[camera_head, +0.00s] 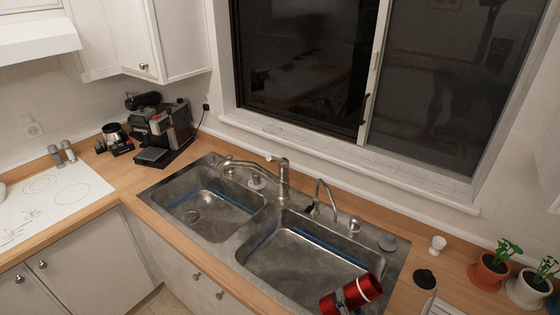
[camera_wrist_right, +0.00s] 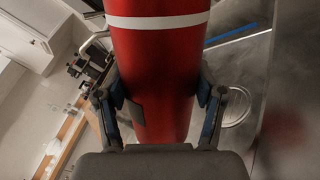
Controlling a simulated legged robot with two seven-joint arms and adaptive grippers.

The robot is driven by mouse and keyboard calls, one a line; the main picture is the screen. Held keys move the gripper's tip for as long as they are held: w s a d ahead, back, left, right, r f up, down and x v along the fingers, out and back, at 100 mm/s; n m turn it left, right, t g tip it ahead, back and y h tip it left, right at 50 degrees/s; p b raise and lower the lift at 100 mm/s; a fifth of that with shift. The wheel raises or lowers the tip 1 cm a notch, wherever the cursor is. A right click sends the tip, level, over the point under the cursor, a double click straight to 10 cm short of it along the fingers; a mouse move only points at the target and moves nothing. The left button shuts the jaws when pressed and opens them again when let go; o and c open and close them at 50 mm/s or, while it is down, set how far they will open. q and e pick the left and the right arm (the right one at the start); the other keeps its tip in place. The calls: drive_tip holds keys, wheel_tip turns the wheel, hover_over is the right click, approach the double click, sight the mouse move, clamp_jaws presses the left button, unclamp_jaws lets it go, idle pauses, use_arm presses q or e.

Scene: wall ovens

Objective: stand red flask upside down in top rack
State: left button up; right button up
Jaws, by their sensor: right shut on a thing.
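The red flask (camera_head: 365,287) with a white band shows at the bottom of the head view, in front of the right sink basin. It lies tilted there, and its lower part is cut by the gripper and the frame edge. My right gripper (camera_head: 342,300) is shut around the flask. In the right wrist view the flask (camera_wrist_right: 158,60) fills the middle, with the fingers of my right gripper (camera_wrist_right: 160,98) pressed on both its sides. The flask's top end is out of that view. My left gripper is not in view. No rack shows in either view.
A double steel sink (camera_head: 225,245) with a tall faucet (camera_head: 283,180) takes up the middle of the wooden counter. A coffee machine (camera_head: 165,130) stands at back left, beside a white cooktop (camera_head: 40,200). A white cup (camera_head: 437,244) and potted plants (camera_head: 488,273) stand at right.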

drive_tip(key=shift+d, duration=0.5)
drive_tip(key=shift+f+m, duration=0.1)
drive_tip(key=shift+m, duration=2)
drive_tip(key=m, duration=0.4)
drive_tip(key=shift+a+p, duration=0.35)
drive_tip(key=shift+p, duration=0.05)
drive_tip(key=shift+a+m, duration=0.15)
drive_tip(key=shift+m, duration=0.25)
drive_tip(key=shift+a, duration=0.1)
drive_tip(key=shift+d+m+p, duration=0.3)
drive_tip(key=shift+m, duration=0.5)
drive_tip(key=m, duration=0.1)
drive_tip(key=m+p, duration=0.1)
drive_tip(key=m, duration=0.3)
drive_tip(key=shift+d+r+p, duration=0.25)
drive_tip(key=shift+p, duration=0.1)
drive_tip(key=shift+m+p, duration=0.3)
drive_tip(key=shift+m, duration=0.5)
drive_tip(key=shift+a+f+m, duration=0.1)
drive_tip(key=shift+m, duration=0.3)
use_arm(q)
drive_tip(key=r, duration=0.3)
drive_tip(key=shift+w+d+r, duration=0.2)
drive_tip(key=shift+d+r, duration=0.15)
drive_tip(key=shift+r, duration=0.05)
use_arm(e)
drive_tip(key=shift+a, duration=0.3)
